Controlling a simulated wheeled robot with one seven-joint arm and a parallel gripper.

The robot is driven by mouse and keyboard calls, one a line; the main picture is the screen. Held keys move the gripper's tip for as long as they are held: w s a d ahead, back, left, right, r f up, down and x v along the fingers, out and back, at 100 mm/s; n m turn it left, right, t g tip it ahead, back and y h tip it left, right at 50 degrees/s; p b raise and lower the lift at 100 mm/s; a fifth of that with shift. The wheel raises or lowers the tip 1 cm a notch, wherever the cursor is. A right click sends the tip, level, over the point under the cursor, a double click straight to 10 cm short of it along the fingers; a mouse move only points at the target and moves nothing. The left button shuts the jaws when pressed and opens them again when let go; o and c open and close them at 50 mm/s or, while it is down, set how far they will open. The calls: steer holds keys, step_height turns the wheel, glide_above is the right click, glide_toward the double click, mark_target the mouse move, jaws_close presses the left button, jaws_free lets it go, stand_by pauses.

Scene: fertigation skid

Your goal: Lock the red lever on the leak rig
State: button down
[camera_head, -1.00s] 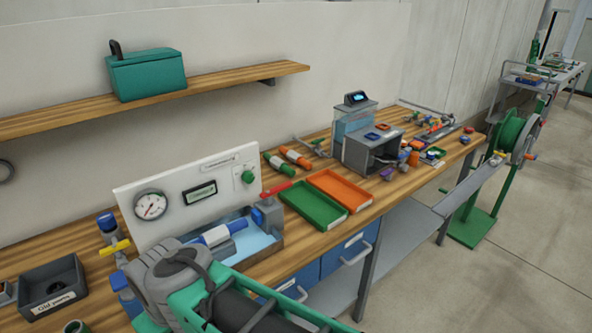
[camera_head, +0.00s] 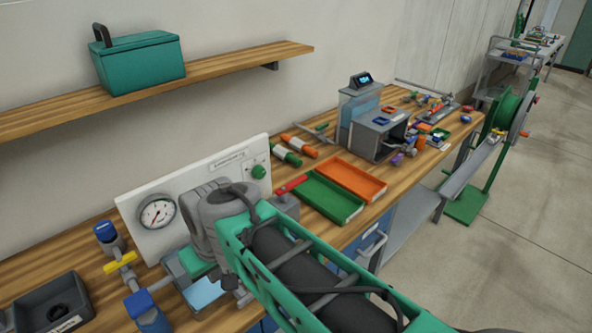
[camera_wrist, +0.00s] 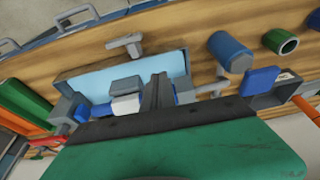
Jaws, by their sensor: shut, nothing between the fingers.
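The leak rig has a white panel (camera_head: 150,205) with a round gauge and a green knob, and a light blue basin (camera_head: 205,292) in front. Its red lever (camera_head: 291,185) sticks out at the right end, beside the green tray; my arm hides part of its mount. In the wrist view the red lever (camera_wrist: 45,142) is at the lower left, partly cut off by my gripper's green body. My gripper (camera_wrist: 158,90) is shut and empty over the rig, near a blue and white cylinder (camera_wrist: 125,105), apart from the lever. In the head view its fingertips are hard to make out.
A green tray (camera_head: 325,212) and an orange tray (camera_head: 372,190) lie right of the rig. A blue valve with a yellow handle (camera_head: 120,262) and a dark parts bin (camera_head: 30,300) stand to the left. A wooden shelf (camera_head: 240,65) runs above.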

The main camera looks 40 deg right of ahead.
steer(key=w+d+r+p, duration=0.3)
steer(key=w+d+r, duration=0.6)
steer(key=w+d, duration=0.45)
steer(key=d+r+p, duration=0.1)
steer(key=d+p, duration=0.1)
steer(key=d, duration=1.9)
steer(key=shift+w+r, duration=0.25)
steer(key=shift+w, duration=0.2)
step_height(320, 180, down, 9)
steer(key=p, duration=0.1)
steer(key=shift+s+f+p, duration=0.2)
steer(key=shift+s+p, duration=0.1)
steer(key=shift+p, duration=0.1)
